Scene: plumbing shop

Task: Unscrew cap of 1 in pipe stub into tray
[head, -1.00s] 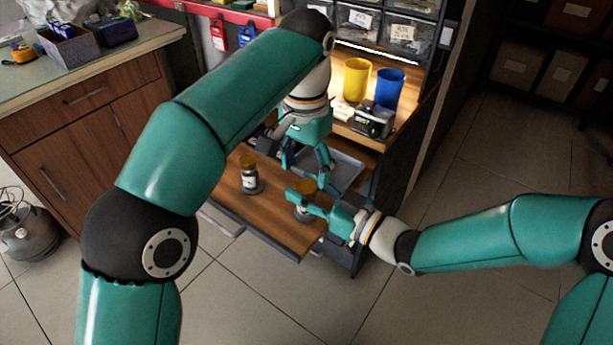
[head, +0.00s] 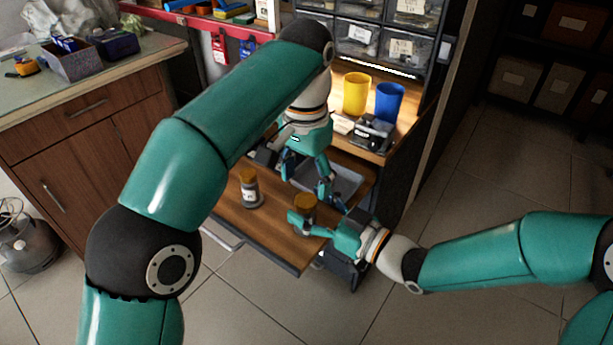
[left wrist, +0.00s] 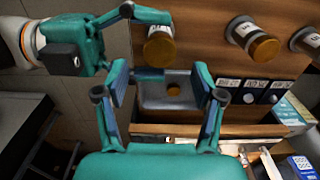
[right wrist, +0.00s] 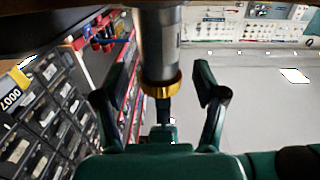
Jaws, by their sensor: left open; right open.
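A pipe stub with a brass cap (head: 305,201) stands near the front right of the wooden pull-out board. It also shows in the left wrist view (left wrist: 158,48) and hangs upside down in the right wrist view (right wrist: 160,45). My right gripper (head: 302,222) is open, its fingers either side of this stub just below the cap; contact is not clear. My left gripper (head: 305,182) is open and empty above the grey tray (head: 346,178). Its fingers also show in the left wrist view (left wrist: 160,76). A round brown cap-like piece (left wrist: 174,88) lies in the tray.
Another capped stub (head: 249,188) stands left on the board; a third (left wrist: 305,40) shows in the left wrist view. Yellow cup (head: 356,93), blue cup (head: 389,101) and a black device (head: 373,133) stand on the shelf behind. A counter (head: 90,75) is at the left.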

